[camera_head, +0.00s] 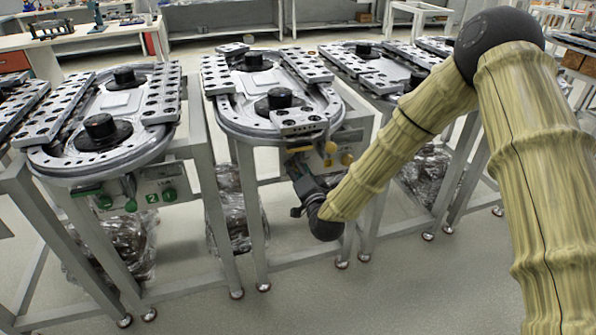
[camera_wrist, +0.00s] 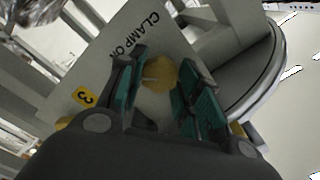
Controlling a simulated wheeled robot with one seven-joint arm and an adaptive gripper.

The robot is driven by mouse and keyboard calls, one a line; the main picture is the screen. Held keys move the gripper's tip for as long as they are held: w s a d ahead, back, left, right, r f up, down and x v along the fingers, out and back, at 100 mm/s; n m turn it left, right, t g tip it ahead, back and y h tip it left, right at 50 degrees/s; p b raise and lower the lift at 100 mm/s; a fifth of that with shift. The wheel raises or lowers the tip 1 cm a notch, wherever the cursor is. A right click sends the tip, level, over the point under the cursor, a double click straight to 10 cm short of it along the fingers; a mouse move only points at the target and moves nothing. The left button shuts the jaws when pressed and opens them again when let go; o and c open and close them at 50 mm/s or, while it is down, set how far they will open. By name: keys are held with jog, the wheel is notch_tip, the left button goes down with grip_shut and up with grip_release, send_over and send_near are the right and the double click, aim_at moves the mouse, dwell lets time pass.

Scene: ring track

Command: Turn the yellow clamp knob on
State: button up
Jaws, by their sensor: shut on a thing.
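The yellow clamp knob (camera_wrist: 160,74) sits on a light grey panel (camera_wrist: 112,62) marked "CLAMP ON" in the wrist view. My gripper (camera_wrist: 163,92) is shut on the knob, with a green-padded finger on either side. In the head view my gripper (camera_head: 302,178) reaches up to the panel under the front of the middle ring track (camera_head: 230,113). It hides part of the panel there, and I cannot make out the held knob for sure.
More yellow knobs (camera_head: 330,147) show beside my gripper. A yellow "3" label (camera_wrist: 85,96) is on the panel. Table legs (camera_head: 250,215) stand close by. A neighbouring track (camera_head: 60,160) with green knobs (camera_head: 169,195) stands left. Open floor (camera_head: 300,300) lies in front.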

jog(key=shift+m+b, duration=1.7)
jog(key=shift+m, duration=2.9)
jog(key=o, duration=1)
jog(key=shift+o, duration=0.2)
jog(key=shift+s, duration=0.15)
jog(key=v, duration=1.1)
jog(key=shift+s+d, duration=0.2)
jog(key=shift+s, duration=0.15)
